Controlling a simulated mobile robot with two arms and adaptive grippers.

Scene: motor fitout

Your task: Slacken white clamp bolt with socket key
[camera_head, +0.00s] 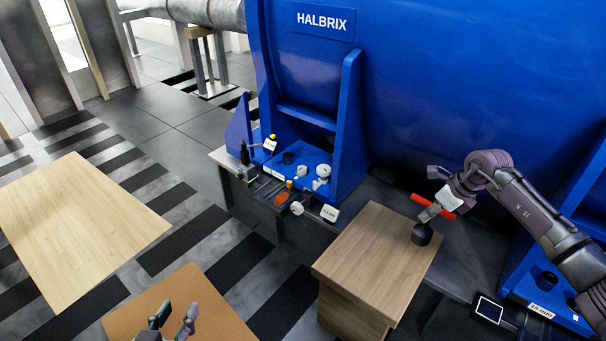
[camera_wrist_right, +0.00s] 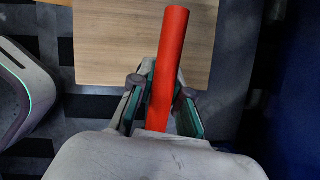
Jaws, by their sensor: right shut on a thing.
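My right gripper (camera_head: 437,207) is shut on the red handle of the socket key (camera_head: 420,199), over the wooden box at the right. The key's wide dark socket end (camera_head: 422,235) points down at the box top; I cannot tell whether it touches. In the right wrist view the red handle (camera_wrist_right: 170,65) runs up between the two fingers (camera_wrist_right: 162,105). A white round part (camera_head: 296,208), possibly the white clamp bolt, shows at the front of the blue machine's foot. My left gripper (camera_head: 175,317) is open and empty at the bottom edge.
The blue machine (camera_head: 430,80) fills the back. The wooden box (camera_head: 370,250) stands right of centre. A wooden tabletop (camera_head: 75,220) is at left. A small dark screen (camera_head: 489,310) sits lower right.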

